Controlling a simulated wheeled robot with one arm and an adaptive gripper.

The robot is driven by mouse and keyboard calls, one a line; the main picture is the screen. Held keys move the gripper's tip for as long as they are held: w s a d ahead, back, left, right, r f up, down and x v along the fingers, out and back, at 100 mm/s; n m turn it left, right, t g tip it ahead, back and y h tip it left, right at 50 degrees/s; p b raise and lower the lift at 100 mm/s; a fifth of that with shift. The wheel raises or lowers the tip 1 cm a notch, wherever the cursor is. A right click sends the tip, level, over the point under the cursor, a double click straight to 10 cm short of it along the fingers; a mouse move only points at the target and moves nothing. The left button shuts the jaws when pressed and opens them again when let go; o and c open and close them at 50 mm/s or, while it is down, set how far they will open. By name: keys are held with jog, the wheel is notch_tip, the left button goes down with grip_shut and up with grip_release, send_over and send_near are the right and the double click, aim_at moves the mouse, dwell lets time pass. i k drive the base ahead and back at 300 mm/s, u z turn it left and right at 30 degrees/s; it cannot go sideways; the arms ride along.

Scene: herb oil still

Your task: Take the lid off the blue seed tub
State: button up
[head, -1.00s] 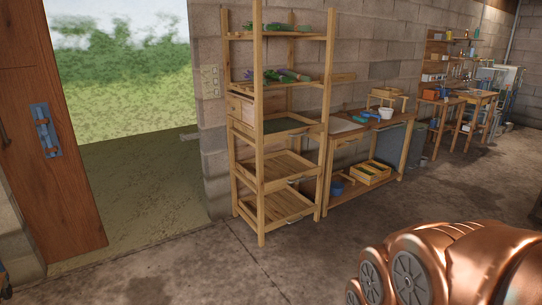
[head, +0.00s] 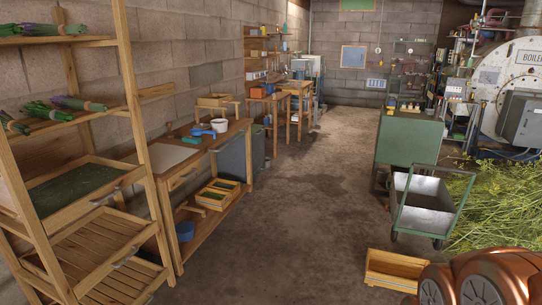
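A small blue tub (head: 185,231) stands on the low shelf of the wooden workbench (head: 213,216), at the left in the head view. It may be the blue seed tub. It is too small in the picture to tell whether a lid is on it. My gripper is not in view. Only a copper-coloured part of my arm shows at the bottom right, far from the tub.
A wooden rack (head: 145,155) with herb bundles stands at the near left. A blue scoop-like thing (head: 200,132) and a white pot (head: 220,125) are on the bench. A cart (head: 425,205) and wooden crate (head: 393,270) stand right. The middle floor is clear.

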aim_at(185, 227)
jog(key=z, duration=0.15)
jog(key=i, duration=1.8)
jog(key=u, duration=0.65)
jog(key=i, duration=1.2)
jog(key=u, duration=1.55)
jog(key=i, duration=0.6)
jog(key=u, duration=0.4)
